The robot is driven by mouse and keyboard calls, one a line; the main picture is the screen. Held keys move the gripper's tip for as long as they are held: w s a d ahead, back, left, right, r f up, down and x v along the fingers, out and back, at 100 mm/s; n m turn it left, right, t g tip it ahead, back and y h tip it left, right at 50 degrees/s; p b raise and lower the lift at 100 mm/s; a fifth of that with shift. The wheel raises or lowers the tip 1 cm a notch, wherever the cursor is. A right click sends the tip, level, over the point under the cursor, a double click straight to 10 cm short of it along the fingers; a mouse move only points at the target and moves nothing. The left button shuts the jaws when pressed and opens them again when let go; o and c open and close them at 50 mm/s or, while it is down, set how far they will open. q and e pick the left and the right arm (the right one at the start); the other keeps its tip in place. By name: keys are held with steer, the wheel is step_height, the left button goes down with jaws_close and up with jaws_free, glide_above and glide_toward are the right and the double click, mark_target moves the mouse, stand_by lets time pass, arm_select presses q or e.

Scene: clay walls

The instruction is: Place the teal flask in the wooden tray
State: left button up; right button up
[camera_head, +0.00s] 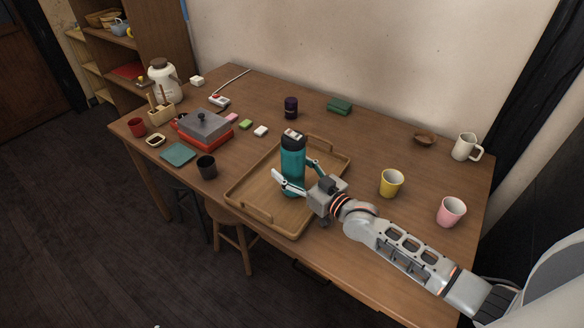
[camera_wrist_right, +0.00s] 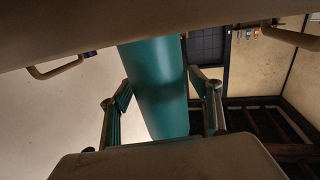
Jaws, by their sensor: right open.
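The teal flask (camera_head: 293,165) has a dark lid and stands upright in the wooden tray (camera_head: 262,219) in the head view. My right gripper (camera_head: 293,176) is at the flask, with its open fingers on either side of the body. In the right wrist view the teal flask (camera_wrist_right: 160,85) stands between the two fingers of my right gripper (camera_wrist_right: 165,108), with a gap visible on the right side. The flask's base is partly hidden by a finger in the head view. My left gripper does not show.
A yellow cup (camera_head: 391,183) and a pink cup (camera_head: 451,212) stand right of the tray. A black cup (camera_head: 207,167) stands left of it.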

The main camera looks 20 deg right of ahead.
steer(key=shift+r, duration=0.2)
steer(key=shift+s+d+p, duration=0.15)
steer(key=shift+s+p, duration=0.15)
steer(key=shift+p, duration=0.05)
steer(key=p+v, duration=0.4)
steer(key=v, duration=0.6)
steer(key=shift+s+d+r, duration=0.1)
steer(key=shift+s, duration=0.05)
steer(key=shift+s+d+p, duration=0.2)
steer(key=shift+s+p, duration=0.15)
steer(key=shift+s, duration=0.1)
steer(key=shift+s, duration=0.1)
